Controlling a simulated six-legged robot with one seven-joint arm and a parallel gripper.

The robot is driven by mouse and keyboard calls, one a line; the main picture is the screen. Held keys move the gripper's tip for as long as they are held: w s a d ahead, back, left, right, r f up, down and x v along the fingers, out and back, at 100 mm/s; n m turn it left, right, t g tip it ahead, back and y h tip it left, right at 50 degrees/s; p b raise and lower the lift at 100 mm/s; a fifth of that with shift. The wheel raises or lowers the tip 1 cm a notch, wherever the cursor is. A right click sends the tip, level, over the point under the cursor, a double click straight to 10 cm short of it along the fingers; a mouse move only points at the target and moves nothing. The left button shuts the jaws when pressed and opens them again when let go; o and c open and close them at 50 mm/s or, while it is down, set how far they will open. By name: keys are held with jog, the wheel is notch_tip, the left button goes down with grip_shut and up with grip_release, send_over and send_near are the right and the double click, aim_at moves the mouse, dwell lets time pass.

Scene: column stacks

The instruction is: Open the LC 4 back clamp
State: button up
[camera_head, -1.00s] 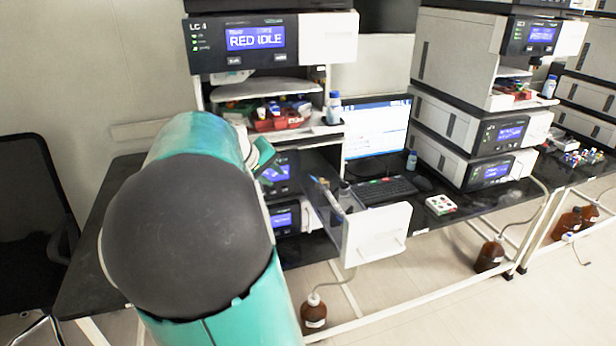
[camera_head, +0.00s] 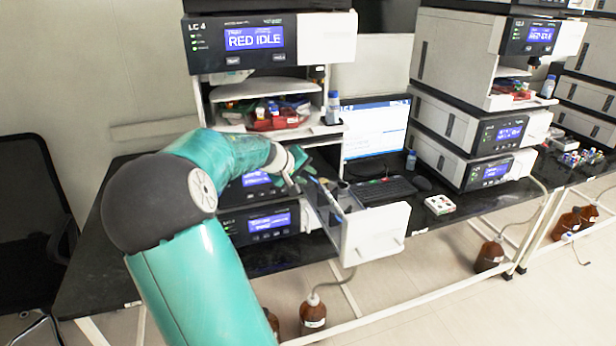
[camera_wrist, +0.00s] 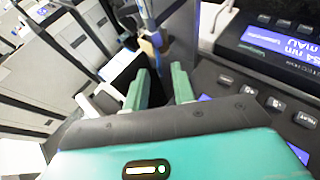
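The LC 4 stack (camera_head: 268,25) stands at the left, its top display reading RED IDLE. Its lower compartment has a white door (camera_head: 375,232) swung out, and a slim blue and white column (camera_head: 328,194) shows beside it. In the wrist view the column (camera_wrist: 147,14) runs ahead of my fingertips, with a small tan piece (camera_wrist: 156,42) on it that may be a clamp. I cannot tell which clamp it is or whether it is open. My gripper (camera_wrist: 160,74) has its two green fingers apart with nothing between them. In the head view my gripper (camera_head: 303,166) is just left of the column.
Dark instrument panels with buttons (camera_wrist: 275,103) lie close on the right in the wrist view. A monitor (camera_head: 375,128) and keyboard (camera_head: 384,190) are behind the open door. A red tray (camera_head: 277,122) with bottles sits on the shelf above. Brown bottles (camera_head: 313,315) stand below the bench.

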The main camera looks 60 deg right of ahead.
jog(key=shift+x, duration=0.95)
jog(key=shift+r, duration=0.1)
grip_shut()
